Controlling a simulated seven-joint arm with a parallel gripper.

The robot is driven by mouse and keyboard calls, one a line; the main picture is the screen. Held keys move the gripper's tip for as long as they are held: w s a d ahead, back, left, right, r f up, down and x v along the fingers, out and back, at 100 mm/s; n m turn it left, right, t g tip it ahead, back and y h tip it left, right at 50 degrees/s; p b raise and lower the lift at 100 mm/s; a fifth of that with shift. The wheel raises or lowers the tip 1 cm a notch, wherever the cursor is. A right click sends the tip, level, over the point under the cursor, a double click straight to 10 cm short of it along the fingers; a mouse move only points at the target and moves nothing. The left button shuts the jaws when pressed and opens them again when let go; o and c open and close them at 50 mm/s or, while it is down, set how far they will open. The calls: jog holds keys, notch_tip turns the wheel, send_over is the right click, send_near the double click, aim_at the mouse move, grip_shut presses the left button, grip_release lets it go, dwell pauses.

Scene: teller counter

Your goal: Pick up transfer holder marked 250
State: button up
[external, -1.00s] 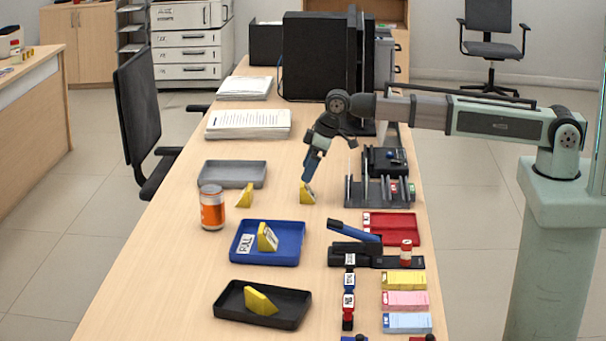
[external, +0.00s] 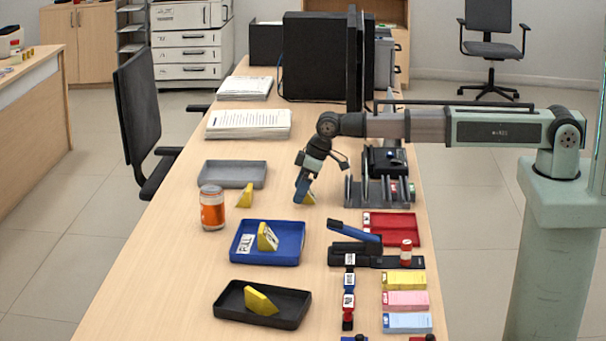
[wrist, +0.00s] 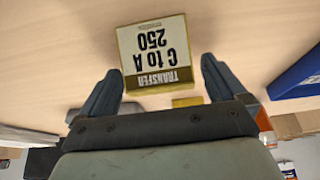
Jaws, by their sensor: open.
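The transfer holder marked 250 (wrist: 155,53) is a yellow wedge with a pale label reading "TRANSFER C to A 250", upside down in the wrist view. In the external view the holder (external: 310,198) stands on the counter, partly hidden by my gripper (external: 302,198). In the wrist view my gripper (wrist: 159,75) is open, with one finger on each side of the holder's near part. Gaps show on both sides, and the holder extends beyond the fingertips. I cannot tell the exact height of the fingers over the counter.
Other yellow wedges stand left on the counter (external: 245,195), in the blue tray (external: 285,259) and in the black tray (external: 225,308). A dark slotted rack (external: 378,194) is close on the right.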

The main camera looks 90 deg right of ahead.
jog(key=c, duration=1.1)
jog(key=shift+o, duration=0.2)
